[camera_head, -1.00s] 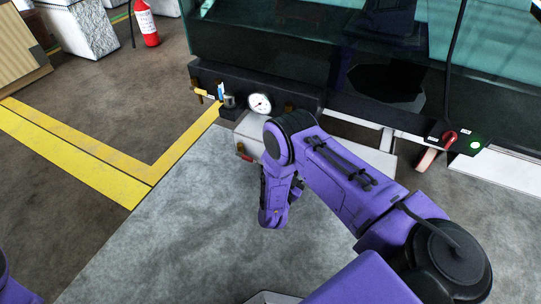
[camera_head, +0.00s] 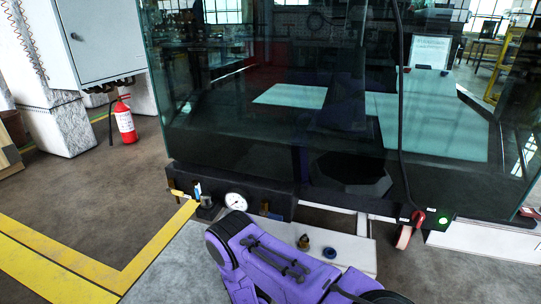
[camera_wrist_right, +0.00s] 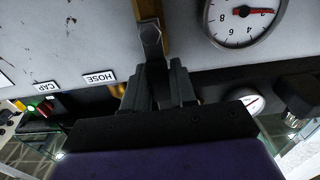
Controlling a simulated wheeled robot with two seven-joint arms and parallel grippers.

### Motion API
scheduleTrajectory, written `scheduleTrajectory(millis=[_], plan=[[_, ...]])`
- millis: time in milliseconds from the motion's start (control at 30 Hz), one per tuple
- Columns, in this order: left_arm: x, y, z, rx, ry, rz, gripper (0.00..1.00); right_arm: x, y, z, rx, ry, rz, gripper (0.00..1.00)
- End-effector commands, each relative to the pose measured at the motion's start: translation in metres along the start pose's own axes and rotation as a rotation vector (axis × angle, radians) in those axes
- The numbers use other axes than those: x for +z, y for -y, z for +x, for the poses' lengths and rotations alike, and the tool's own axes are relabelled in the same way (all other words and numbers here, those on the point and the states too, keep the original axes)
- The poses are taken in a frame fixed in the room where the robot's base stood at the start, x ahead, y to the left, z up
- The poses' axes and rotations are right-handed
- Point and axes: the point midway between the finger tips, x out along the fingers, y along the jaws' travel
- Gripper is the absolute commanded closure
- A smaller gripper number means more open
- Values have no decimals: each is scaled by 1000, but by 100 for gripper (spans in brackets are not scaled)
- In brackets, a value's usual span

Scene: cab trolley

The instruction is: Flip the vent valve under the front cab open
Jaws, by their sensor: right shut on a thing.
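My right gripper (camera_wrist_right: 158,88) is shut on a grey metal lever (camera_wrist_right: 151,38) in the right wrist view. The lever runs up to a brass fitting (camera_wrist_right: 148,10) at the top edge; it looks like the vent valve, though no label for it shows. The fingers hide the lever's lower end, so whether the valve is open cannot be told. In the head view my right arm covers the gripper and the lever, below the front cab's dark beam (camera_head: 268,200). My left gripper is out of view.
A round gauge (camera_wrist_right: 243,18) is close right of the lever. Labels HOSE (camera_wrist_right: 100,78) and CAP (camera_wrist_right: 42,87) lie left. In the head view, a gauge (camera_head: 236,201), brass fittings (camera_head: 178,193) and a red-handled part (camera_head: 418,217) line the beam. A fire extinguisher (camera_head: 125,122) stands back left.

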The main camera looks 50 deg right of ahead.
Motion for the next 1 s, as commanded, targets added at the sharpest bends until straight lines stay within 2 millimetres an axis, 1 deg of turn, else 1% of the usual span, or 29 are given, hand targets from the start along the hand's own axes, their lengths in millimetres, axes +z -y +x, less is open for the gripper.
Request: scheduleTrajectory(millis=[33, 133, 167, 200, 233, 467, 567, 667, 800, 900, 1000], plan=[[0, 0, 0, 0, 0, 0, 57, 3, -2, -3, 1, 9, -11, 100], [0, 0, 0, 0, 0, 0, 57, 3, -2, -4, 0, 9, -11, 100], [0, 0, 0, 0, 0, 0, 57, 3, -2, -4, 0, 9, -11, 68], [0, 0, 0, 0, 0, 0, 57, 3, -2, -4, 0, 9, -11, 54], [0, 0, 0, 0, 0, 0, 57, 3, -1, -3, -1, 8, -10, 53], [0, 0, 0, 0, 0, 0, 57, 1, 0, -2, -2, 4, -5, 53], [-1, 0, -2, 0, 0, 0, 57, 0, 1, -8, -3, 4, -4, 53], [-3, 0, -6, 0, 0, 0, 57, -1, 1, -26, -6, 5, -5, 53], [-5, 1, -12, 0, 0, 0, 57, -1, 1, -61, -7, 6, -7, 53], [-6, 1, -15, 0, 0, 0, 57, 0, 0, -83, -6, 6, -6, 53], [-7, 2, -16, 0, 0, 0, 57, 1, 0, -99, -4, 6, -6, 53]])
